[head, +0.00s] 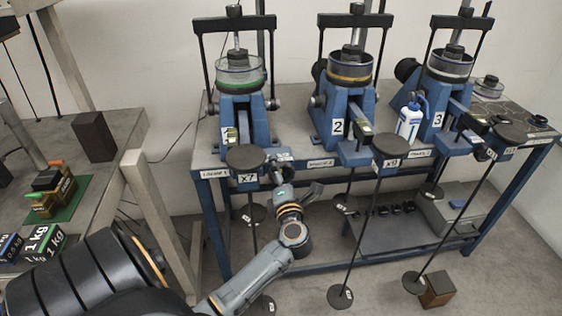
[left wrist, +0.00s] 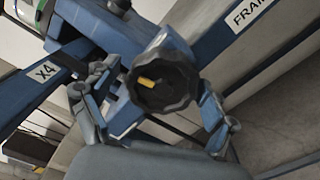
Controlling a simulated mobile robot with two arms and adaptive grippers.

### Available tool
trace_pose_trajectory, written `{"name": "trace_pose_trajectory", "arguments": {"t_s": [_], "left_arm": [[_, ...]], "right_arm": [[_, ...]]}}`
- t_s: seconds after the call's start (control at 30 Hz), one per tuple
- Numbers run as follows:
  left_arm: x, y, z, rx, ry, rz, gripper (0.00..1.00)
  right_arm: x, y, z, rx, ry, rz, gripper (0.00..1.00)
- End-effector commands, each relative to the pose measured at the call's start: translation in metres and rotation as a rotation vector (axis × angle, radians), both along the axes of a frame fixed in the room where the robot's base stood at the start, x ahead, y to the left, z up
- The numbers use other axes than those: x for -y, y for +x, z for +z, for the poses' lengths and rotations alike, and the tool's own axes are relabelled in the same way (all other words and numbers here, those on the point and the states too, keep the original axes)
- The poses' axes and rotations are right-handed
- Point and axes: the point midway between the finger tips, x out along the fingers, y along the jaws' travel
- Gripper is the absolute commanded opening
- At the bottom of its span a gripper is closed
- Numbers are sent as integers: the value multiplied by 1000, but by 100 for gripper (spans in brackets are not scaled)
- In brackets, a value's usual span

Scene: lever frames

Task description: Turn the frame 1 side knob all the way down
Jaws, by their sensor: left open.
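Frame 1 (head: 240,115) is the leftmost blue press on the bench, with a clear round vessel (head: 240,72) on top. My left gripper (head: 280,177) is at its front right, beside the round black X7 disc. In the left wrist view, a black lobed knob (left wrist: 165,92) with a short yellow mark faces the camera. My left gripper (left wrist: 157,85) is open, with one finger on each side of the knob. Contact between fingers and knob cannot be told. I cannot make out this knob in the head view. My right gripper is not in view.
Frame 2 (head: 342,120) and frame 3 (head: 436,110) stand to the right on the same bench (head: 205,160). A white bottle (head: 409,122) stands between them. Hanging rods with discs crowd the bench front. A table (head: 100,190) with weights is at left.

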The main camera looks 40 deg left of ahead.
Motion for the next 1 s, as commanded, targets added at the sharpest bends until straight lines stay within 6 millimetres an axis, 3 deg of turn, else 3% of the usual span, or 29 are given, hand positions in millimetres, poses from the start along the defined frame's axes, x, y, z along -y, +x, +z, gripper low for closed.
{"name": "trace_pose_trajectory", "arguments": {"t_s": [0.6, 1.0], "left_arm": [[46, -36, -2, -4, -3, -2, 85], [48, -37, -1, -5, 6, -4, 85]], "right_arm": [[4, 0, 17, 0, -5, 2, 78], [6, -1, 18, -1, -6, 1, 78]]}}
